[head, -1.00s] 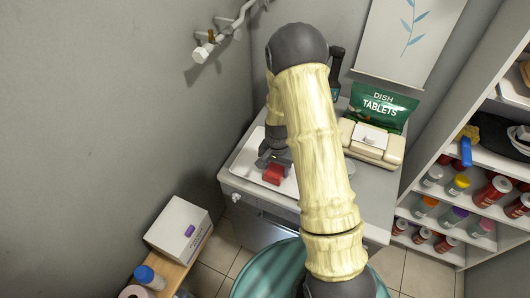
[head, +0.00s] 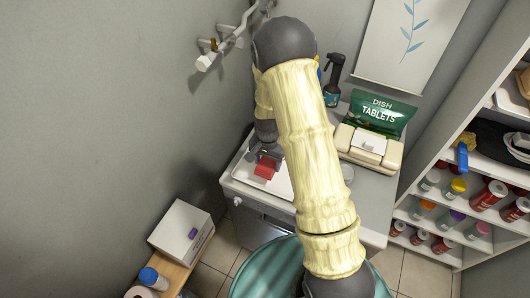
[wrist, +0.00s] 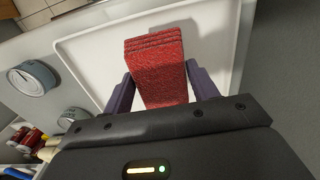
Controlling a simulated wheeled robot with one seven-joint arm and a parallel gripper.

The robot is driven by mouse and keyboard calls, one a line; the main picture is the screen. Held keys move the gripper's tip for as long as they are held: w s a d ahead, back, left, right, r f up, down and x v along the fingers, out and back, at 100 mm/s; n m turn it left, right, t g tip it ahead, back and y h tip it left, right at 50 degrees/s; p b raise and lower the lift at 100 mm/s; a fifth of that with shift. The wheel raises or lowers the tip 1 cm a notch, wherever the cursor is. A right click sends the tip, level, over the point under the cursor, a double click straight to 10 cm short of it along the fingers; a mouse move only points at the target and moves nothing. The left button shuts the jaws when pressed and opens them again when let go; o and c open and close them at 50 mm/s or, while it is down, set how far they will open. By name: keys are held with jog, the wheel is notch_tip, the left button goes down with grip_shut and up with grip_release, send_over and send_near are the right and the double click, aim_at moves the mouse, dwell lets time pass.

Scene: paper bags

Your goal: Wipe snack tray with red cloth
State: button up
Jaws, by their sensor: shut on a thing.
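The red cloth (wrist: 157,65) is a folded, textured block in the wrist view. My gripper (wrist: 160,88) is shut on it, with one dark finger on each side. The white snack tray (wrist: 85,52) lies under the cloth, with a raised rim. I cannot tell whether the cloth touches the tray. In the head view the red cloth (head: 265,170) is over the tray (head: 277,188), with my gripper (head: 266,161) just above it. My arm hides the tray's right part.
A beige box (head: 368,146) and a green dish tablets bag (head: 377,112) stand right of my arm on the counter (head: 372,195). A dark spray bottle (head: 333,80) stands behind. Two cans (wrist: 33,78) (wrist: 73,117) show beside the tray. Shelves (head: 440,205) line the right.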

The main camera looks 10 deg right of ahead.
jog(key=shift+d+r+p, duration=0.2)
jog(key=shift+r+p, duration=0.1)
jog(key=shift+r, duration=0.2)
jog(key=shift+d+r+p, duration=0.2)
jog(key=shift+r+p, duration=0.05)
jog(key=shift+r, duration=0.2)
jog(key=shift+s+a+r+p, duration=0.1)
jog(key=shift+a+r+p, duration=0.25)
jog(key=shift+r, duration=0.2)
